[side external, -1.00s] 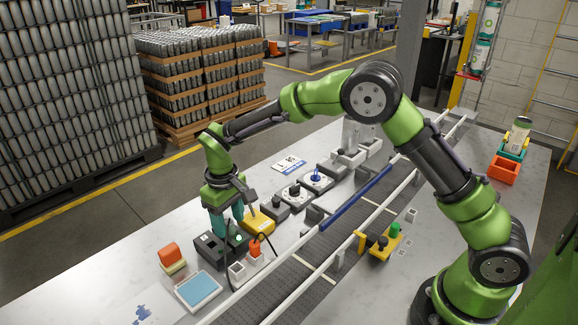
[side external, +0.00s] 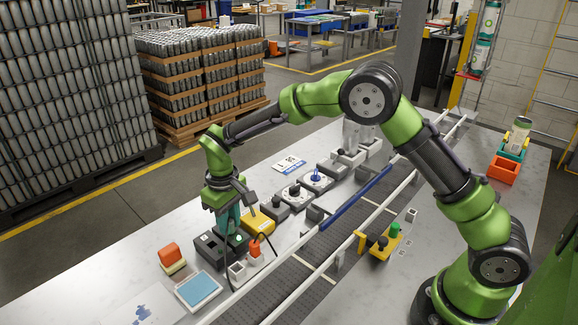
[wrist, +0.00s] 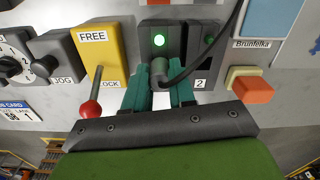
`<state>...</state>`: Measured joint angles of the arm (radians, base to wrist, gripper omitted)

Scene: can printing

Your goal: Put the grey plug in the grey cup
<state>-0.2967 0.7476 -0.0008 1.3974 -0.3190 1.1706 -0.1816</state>
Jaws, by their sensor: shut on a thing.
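My gripper (wrist: 158,98) points down over the dark box with its teal fingers shut on the grey plug (wrist: 159,72). The plug's black cable runs up and to the right in the wrist view. The plug sits at the box, below its lit green lamp; I cannot tell whether it is seated in a socket. In the side view my gripper (side external: 228,222) covers the plug.
The dark box (side external: 209,247) stands beside a yellow box (side external: 258,222). A red-knobbed lever (wrist: 91,107) is close left of my fingers. An orange block (side external: 169,253) and a blue pad (side external: 198,289) lie nearby.

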